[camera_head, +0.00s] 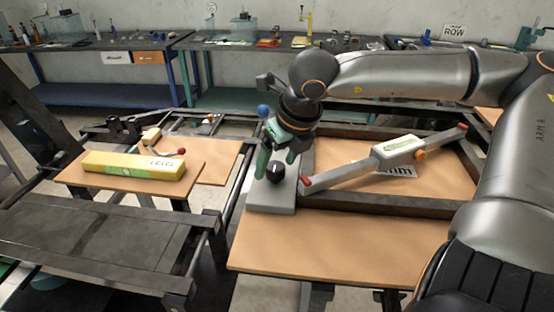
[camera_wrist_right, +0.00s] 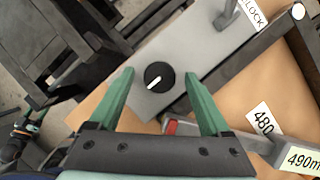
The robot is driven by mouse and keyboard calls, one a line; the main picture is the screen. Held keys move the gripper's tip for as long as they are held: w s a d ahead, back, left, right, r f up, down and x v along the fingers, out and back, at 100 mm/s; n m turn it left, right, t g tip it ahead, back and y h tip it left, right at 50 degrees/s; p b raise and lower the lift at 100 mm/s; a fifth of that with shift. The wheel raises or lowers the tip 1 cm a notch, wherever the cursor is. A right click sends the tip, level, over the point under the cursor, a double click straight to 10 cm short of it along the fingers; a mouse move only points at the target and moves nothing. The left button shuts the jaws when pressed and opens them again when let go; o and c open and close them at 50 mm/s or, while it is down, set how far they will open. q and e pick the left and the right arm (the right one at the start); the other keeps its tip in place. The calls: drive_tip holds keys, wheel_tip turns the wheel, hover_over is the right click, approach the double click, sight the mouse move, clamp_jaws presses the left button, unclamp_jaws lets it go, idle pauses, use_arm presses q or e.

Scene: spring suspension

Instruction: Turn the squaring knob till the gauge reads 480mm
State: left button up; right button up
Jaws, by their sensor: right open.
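The black squaring knob (camera_head: 275,172) sits on a grey plate (camera_head: 268,197) at the frame's near left corner. In the right wrist view the knob (camera_wrist_right: 159,75) has a white pointer line aimed to the lower left. My right gripper (camera_head: 273,160) is open above the knob, with its green fingers on either side; I cannot tell if they touch it. The gauge (camera_head: 398,148) is a grey bar with red ends lying across the frame. Its display (camera_wrist_right: 303,158) shows 490 and is cut off at the edge. A white card (camera_wrist_right: 262,120) reads 480.
A lever beside a LOCK label (camera_wrist_right: 250,12) stands on the plate near the knob. Dark frame rails (camera_head: 400,205) surround the gauge. The near wooden board (camera_head: 330,245) is clear. Benches with tools line the back wall.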

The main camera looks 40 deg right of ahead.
clamp_jaws()
idle(0.8)
